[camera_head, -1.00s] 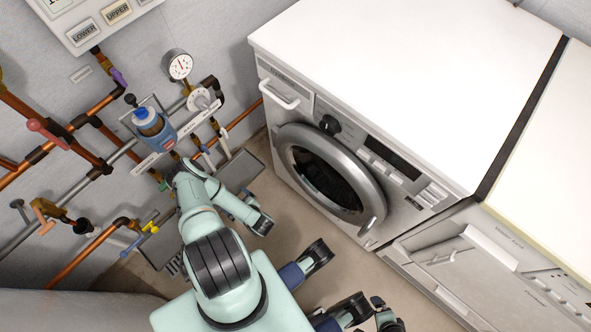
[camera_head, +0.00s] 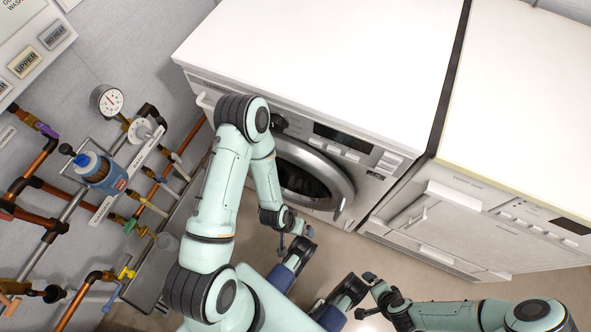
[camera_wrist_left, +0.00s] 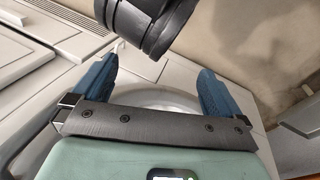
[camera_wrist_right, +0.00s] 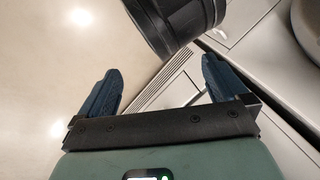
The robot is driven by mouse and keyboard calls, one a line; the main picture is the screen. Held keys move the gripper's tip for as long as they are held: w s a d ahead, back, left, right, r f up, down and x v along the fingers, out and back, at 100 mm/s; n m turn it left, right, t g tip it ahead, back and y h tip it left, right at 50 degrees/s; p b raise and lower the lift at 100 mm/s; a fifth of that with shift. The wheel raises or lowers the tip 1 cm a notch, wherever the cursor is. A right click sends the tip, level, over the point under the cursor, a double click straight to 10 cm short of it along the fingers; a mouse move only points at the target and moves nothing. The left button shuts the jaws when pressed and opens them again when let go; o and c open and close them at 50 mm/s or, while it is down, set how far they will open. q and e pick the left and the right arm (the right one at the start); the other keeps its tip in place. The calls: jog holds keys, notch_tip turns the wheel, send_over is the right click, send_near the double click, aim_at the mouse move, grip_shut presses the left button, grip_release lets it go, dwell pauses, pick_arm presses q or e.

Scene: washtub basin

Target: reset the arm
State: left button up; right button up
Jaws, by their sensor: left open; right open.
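My left arm arches up in front of the washing machine (camera_head: 330,110) and bends down. Its gripper (camera_head: 293,238) hangs below the round door, in front of the machine. In the left wrist view, the left gripper (camera_wrist_left: 157,70) has its two blue fingers wide apart with nothing held between them. My right arm comes in low from the right, and its gripper (camera_head: 363,294) is over the floor near the bottom centre. In the right wrist view, the right gripper (camera_wrist_right: 162,66) is also open and empty. A dark link of mine shows beyond the fingers in both wrist views.
A second white appliance (camera_head: 530,100) stands to the right. Bare floor (camera_head: 400,275) lies between the machines and my arms.

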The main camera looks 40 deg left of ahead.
pick_arm(q)
jog(key=s+d+r+g+p, duration=0.1)
jog(key=s+r+p, duration=0.2)
jog(key=r+p, duration=0.6)
jog(key=s+d+r+g+h+p, duration=0.1)
jog(key=s+d+r+g+p, duration=0.1)
jog(key=r+p, duration=0.7)
jog(key=shift+s+d+r+m, duration=0.2)
jog(key=shift+s+d+m, duration=0.1)
jog(key=shift+s, duration=0.5)
pick_arm(e)
jog(key=s+a+r+g, duration=0.1)
jog(key=s+r, duration=0.2)
jog(key=r, duration=0.6)
jog(key=s+a+r+g+y, duration=0.1)
jog(key=s+a+r+g, duration=0.1)
jog(key=r, duration=0.7)
jog(key=shift+s+a+r+n, duration=0.25)
jog(key=shift+s+n, duration=0.15)
jog(key=shift+s, duration=0.5)
